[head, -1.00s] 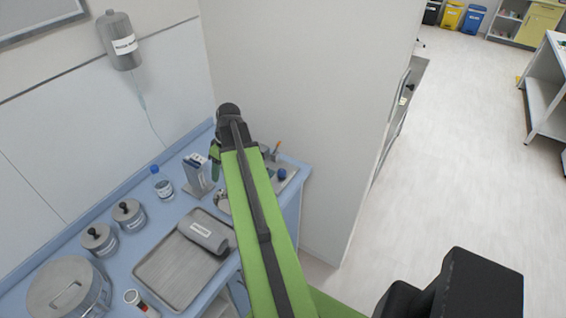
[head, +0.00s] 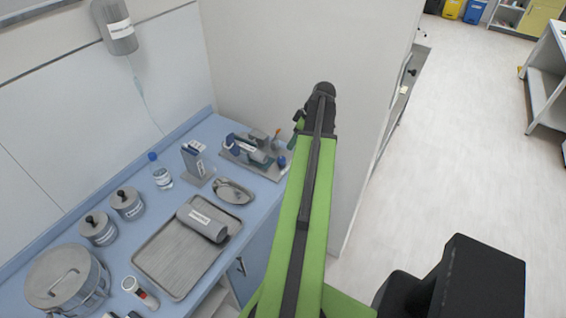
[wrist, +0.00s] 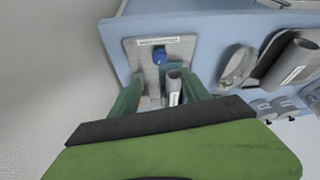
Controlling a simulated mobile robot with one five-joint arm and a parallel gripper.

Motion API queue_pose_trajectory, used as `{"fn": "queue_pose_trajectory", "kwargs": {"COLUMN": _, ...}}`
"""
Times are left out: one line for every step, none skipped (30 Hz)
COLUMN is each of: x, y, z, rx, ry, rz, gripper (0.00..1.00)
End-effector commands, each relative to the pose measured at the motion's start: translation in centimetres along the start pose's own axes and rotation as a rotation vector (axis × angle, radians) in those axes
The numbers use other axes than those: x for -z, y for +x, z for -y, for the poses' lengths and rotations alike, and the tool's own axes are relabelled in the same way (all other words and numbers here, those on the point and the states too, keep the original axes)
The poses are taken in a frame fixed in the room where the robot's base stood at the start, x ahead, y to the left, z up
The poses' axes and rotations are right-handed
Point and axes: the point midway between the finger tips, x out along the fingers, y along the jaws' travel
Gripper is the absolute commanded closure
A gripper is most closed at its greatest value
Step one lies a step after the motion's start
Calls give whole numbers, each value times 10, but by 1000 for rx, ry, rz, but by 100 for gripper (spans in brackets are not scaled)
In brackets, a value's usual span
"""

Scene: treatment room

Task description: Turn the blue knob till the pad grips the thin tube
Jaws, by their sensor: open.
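The blue knob (wrist: 159,55) stands on a grey base plate (wrist: 134,52) under a printed label in the wrist view. It also shows in the head view (head: 282,161) at the right end of the counter. My gripper (wrist: 158,88) is open, its two green fingers spread below the knob in the picture and apart from it. A grey cylinder with a white label (wrist: 174,92) shows between the fingers, close to the right one. In the head view my gripper (head: 299,122) is partly hidden by my arm. I cannot clearly make out the pad or the thin tube.
A metal tray (head: 160,262) with a grey roll, a kidney dish (head: 246,189), a small bottle (head: 160,172) and lidded jars (head: 127,203) stand left on the blue counter. A wall (head: 290,60) rises close behind the base plate. Open floor lies to the right.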

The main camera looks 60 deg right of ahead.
Motion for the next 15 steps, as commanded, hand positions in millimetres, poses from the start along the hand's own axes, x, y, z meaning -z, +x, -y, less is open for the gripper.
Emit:
{"fn": "queue_pose_trajectory", "kwargs": {"x": -4, "y": 22, "z": 0, "rx": 0, "ry": -1, "rz": 0, "gripper": 45}}
{"fn": "queue_pose_trajectory", "kwargs": {"x": -4, "y": 30, "z": 0, "rx": 1, "ry": 0, "rz": 0, "gripper": 45}}
{"fn": "queue_pose_trajectory", "kwargs": {"x": -5, "y": 39, "z": 0, "rx": 1, "ry": 0, "rz": 0, "gripper": 45}}
{"fn": "queue_pose_trajectory", "kwargs": {"x": -5, "y": 46, "z": 0, "rx": 1, "ry": 0, "rz": 0, "gripper": 45}}
{"fn": "queue_pose_trajectory", "kwargs": {"x": -4, "y": 53, "z": 0, "rx": 1, "ry": -1, "rz": 0, "gripper": 45}}
{"fn": "queue_pose_trajectory", "kwargs": {"x": -4, "y": 62, "z": 0, "rx": 1, "ry": -1, "rz": 1, "gripper": 45}}
{"fn": "queue_pose_trajectory", "kwargs": {"x": -4, "y": 69, "z": 0, "rx": 1, "ry": -2, "rz": 1, "gripper": 45}}
{"fn": "queue_pose_trajectory", "kwargs": {"x": -4, "y": 76, "z": 0, "rx": 1, "ry": -1, "rz": 1, "gripper": 45}}
{"fn": "queue_pose_trajectory", "kwargs": {"x": -4, "y": 85, "z": 0, "rx": 1, "ry": 0, "rz": 1, "gripper": 45}}
{"fn": "queue_pose_trajectory", "kwargs": {"x": -4, "y": 91, "z": 0, "rx": 1, "ry": 0, "rz": 1, "gripper": 45}}
{"fn": "queue_pose_trajectory", "kwargs": {"x": -4, "y": 98, "z": 0, "rx": 1, "ry": 0, "rz": 1, "gripper": 45}}
{"fn": "queue_pose_trajectory", "kwargs": {"x": -4, "y": 107, "z": 0, "rx": 1, "ry": -1, "rz": 1, "gripper": 45}}
{"fn": "queue_pose_trajectory", "kwargs": {"x": -4, "y": 113, "z": 0, "rx": 1, "ry": -1, "rz": 1, "gripper": 45}}
{"fn": "queue_pose_trajectory", "kwargs": {"x": -3, "y": 118, "z": 0, "rx": 1, "ry": -1, "rz": 1, "gripper": 45}}
{"fn": "queue_pose_trajectory", "kwargs": {"x": -3, "y": 123, "z": 0, "rx": 1, "ry": -1, "rz": 0, "gripper": 45}}
